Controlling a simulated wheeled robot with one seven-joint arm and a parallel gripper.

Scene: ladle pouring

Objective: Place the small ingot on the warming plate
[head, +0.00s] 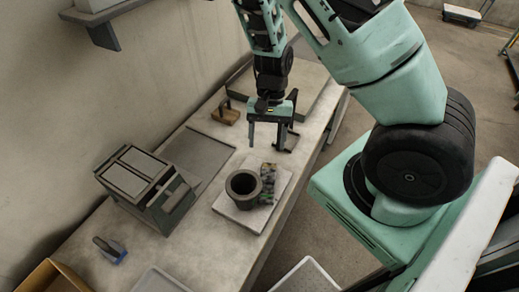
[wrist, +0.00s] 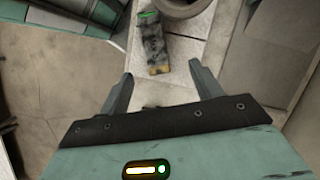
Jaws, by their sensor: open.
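My gripper (head: 267,140) is open and empty above the bench; its two fingers also show in the wrist view (wrist: 161,76). A mottled grey block with a green end and an orange end (wrist: 155,45), possibly the small ingot, lies just beyond the fingertips. It also shows in the head view (head: 268,182), beside a dark round crucible (head: 232,184). Both rest on a pale square slab (head: 246,219). A flat dark grey plate (head: 200,155) lies on the bench behind; I cannot tell which of these two flat pieces is the warming plate.
A grey box with two top panels (head: 140,185) stands at the left. A small wooden block (head: 226,113) stands at the back. A blue-based tool (head: 110,250) and a pale tray (head: 158,281) are near the front.

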